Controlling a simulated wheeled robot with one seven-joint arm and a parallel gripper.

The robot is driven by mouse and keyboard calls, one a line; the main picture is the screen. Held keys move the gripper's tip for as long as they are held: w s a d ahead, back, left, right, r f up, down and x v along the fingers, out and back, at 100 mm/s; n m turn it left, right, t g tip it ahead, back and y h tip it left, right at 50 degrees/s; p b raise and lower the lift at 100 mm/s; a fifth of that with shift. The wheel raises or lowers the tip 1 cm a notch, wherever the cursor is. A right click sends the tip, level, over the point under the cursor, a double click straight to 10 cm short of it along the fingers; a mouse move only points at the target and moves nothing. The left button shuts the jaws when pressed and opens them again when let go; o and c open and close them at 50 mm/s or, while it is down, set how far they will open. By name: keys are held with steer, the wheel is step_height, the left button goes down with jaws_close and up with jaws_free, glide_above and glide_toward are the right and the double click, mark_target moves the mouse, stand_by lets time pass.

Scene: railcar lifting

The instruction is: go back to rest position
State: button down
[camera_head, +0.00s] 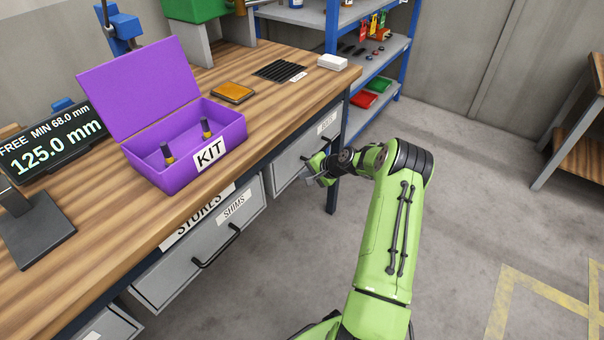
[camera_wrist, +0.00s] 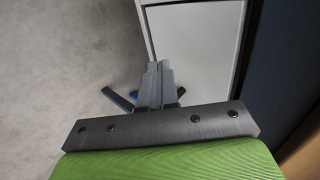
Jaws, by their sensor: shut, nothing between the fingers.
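My gripper (camera_head: 312,178) is at the front of the workbench, below the top's edge and close to the grey drawer front at the bench's far end. In the wrist view my gripper (camera_wrist: 154,84) shows its two fingers together, with nothing between them. A pale drawer front (camera_wrist: 200,40) lies just beyond the fingertips there. I cannot tell whether the fingers touch it. My green arm reaches up from the bottom of the head view and bends left toward the bench.
The wooden workbench (camera_head: 265,110) holds an open purple KIT box (camera_head: 180,170) with two dark pegs inside, and a display (camera_head: 55,140). The SHIMS drawer (camera_head: 165,275) appears pulled out. Blue-framed shelves (camera_head: 390,65) stand behind. Grey floor (camera_head: 490,170) right of my arm is clear.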

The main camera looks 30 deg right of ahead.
steer(key=p+v, duration=0.2)
steer(key=v, duration=0.6)
steer(key=s+a+r+n+g+h+p, duration=0.15)
steer(key=a+r+n, duration=0.25)
steer(key=a+r, duration=0.6)
steer(key=s+a+r+n+g+p, duration=0.2)
steer(key=s+a+r+n+p, duration=0.15)
steer(key=a+r, duration=0.65)
steer(key=s+a+r+n+h+p, duration=0.2)
steer(key=s+a+r+n+p, duration=0.3)
steer(key=s+r, duration=0.65)
steer(key=s+a+r, duration=0.1)
steer(key=s+a, duration=0.1)
steer(key=s, duration=0.4)
steer(key=s+a+r+n, duration=0.1)
steer(key=s, duration=0.4)
steer(key=shift+s+a+r, duration=0.3)
steer(key=shift+s+a, duration=0.1)
